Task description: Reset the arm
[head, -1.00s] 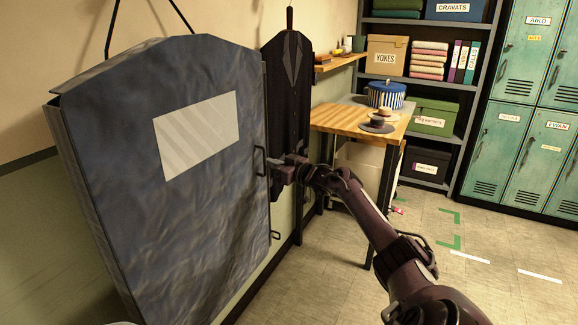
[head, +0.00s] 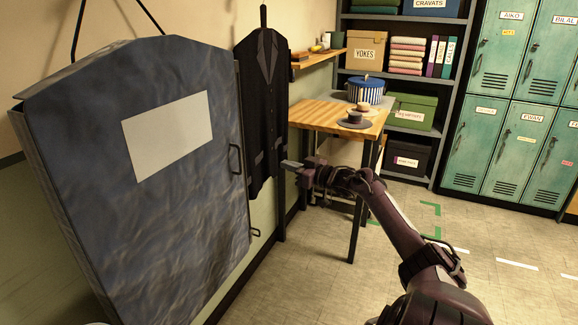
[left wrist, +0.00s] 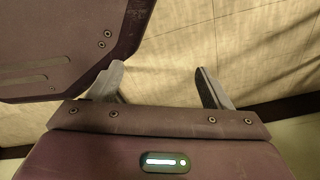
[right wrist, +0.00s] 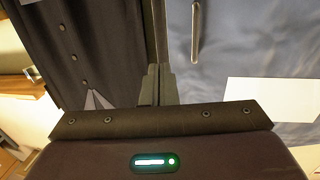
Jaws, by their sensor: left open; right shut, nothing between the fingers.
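My right gripper (head: 287,164) is in front of the dark coat and to the right of the blue cover's edge. Its two fingers are together and empty, as the right wrist view (right wrist: 158,86) also shows. A gap separates it from the upper dark handle (head: 235,158) on the large blue-grey cover (head: 150,210). The handle also shows ahead of the fingers in the right wrist view (right wrist: 196,32). My left gripper (left wrist: 162,88) shows only in its own wrist view, with fingers wide apart and nothing between them, over a pale surface.
A dark coat (head: 262,110) hangs beside the cover. A wooden table (head: 330,115) with hats stands behind my right arm. A shelf unit (head: 343,90) and green lockers (head: 510,150) line the back. The floor (head: 490,290) at right is open, with tape marks.

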